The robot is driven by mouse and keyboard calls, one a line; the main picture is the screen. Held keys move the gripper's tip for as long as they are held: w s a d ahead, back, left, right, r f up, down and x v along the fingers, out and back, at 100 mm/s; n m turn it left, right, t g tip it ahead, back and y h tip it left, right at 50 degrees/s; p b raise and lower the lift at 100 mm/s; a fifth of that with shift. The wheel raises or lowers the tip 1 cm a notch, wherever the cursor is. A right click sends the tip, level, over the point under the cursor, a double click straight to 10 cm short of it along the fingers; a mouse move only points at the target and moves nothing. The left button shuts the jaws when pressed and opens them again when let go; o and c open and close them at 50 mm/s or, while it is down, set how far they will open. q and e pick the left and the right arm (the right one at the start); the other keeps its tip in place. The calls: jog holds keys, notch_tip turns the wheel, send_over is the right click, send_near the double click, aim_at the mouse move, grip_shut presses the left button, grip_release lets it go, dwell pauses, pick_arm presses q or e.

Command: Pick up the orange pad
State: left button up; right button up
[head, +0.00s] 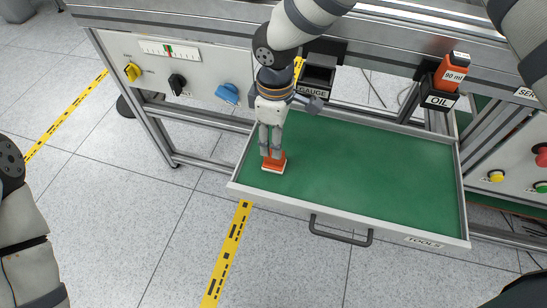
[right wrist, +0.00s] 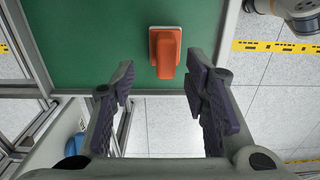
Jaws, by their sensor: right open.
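The orange pad (head: 274,161), with a pale base and a raised orange grip, lies on the green floor of the open drawer (head: 370,175), near its left front corner. It also shows in the right wrist view (right wrist: 165,48), ahead of the fingers. My right gripper (head: 270,150) points down over the pad in the head view and partly hides it. In the right wrist view its fingers (right wrist: 160,78) are apart, with the near end of the pad's grip lined up between the tips. I cannot tell whether they touch it. My left gripper is out of the head view.
The drawer's raised rim (head: 330,208) and dark handle (head: 341,231) are at the front. Behind stand the GAUGE holder (head: 318,80) and an orange bottle (head: 452,72) in the OIL holder (head: 440,98). The rest of the drawer floor is clear.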

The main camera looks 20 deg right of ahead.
aim_at(270, 164)
jog(key=f, duration=0.4)
jog(key=shift+s+a+f, duration=0.15)
jog(key=shift+s+f, duration=0.1)
jog(key=shift+f, duration=0.15)
jog(key=shift+r, duration=0.1)
jog(key=shift+c, duration=0.6)
grip_shut()
